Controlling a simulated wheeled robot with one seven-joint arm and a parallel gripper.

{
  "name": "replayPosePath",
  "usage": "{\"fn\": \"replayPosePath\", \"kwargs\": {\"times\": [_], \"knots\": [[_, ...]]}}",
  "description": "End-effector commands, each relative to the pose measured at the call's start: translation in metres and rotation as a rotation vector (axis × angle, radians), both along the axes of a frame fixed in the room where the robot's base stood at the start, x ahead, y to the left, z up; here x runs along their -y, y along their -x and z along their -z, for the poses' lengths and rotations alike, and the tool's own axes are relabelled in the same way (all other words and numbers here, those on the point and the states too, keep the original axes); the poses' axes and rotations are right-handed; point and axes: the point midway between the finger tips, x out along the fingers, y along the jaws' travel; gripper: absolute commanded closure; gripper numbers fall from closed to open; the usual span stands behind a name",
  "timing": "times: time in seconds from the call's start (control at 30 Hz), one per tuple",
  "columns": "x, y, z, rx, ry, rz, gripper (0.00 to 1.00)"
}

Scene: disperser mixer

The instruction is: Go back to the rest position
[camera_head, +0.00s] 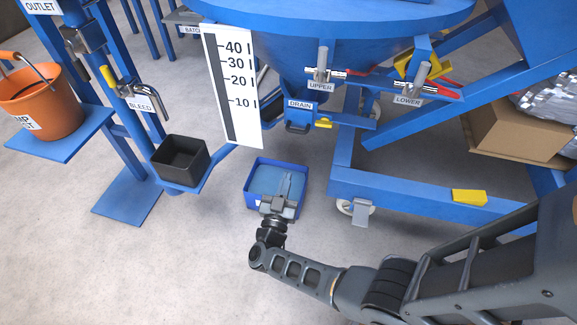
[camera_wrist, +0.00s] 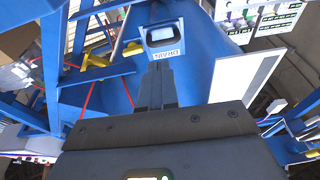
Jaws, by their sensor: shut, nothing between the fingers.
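My gripper (camera_head: 284,186) is shut and empty, with its two fingers together. In the head view it reaches up from my arm, over the blue tray (camera_head: 249,196) below the drain. I cannot tell how high above the tray it is. In the wrist view my gripper (camera_wrist: 160,70) points at the drain outlet (camera_wrist: 162,34), which carries an upside-down DRAIN label. The fingers look apart from the outlet. The drain (camera_head: 298,122) with its yellow handle (camera_head: 323,123) is beyond the gripper in the head view. Part of the tray is hidden behind the gripper.
The blue mixer frame (camera_head: 420,200) and the UPPER (camera_head: 322,65) and LOWER (camera_head: 415,80) valves stand behind and right. The level scale (camera_head: 232,85) hangs left of the drain. A black bin (camera_head: 180,160) and an orange bucket (camera_head: 42,100) are at left. The front left floor is clear.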

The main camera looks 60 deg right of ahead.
Motion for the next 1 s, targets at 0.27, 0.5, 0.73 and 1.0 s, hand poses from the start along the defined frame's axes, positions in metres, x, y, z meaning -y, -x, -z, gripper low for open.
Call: {"fn": "replayPosePath", "kwargs": {"times": [0.27,0.5,0.73,1.0], "knots": [[-0.012,0.004,0.008,0.001,0.001,0.0,1.0],[-0.012,0.007,0.008,0.004,0.001,-0.017,1.0],[-0.025,0.04,0.004,0.044,-0.005,-0.228,1.0],[-0.065,0.099,-0.028,0.049,-0.042,-0.581,1.0]]}}
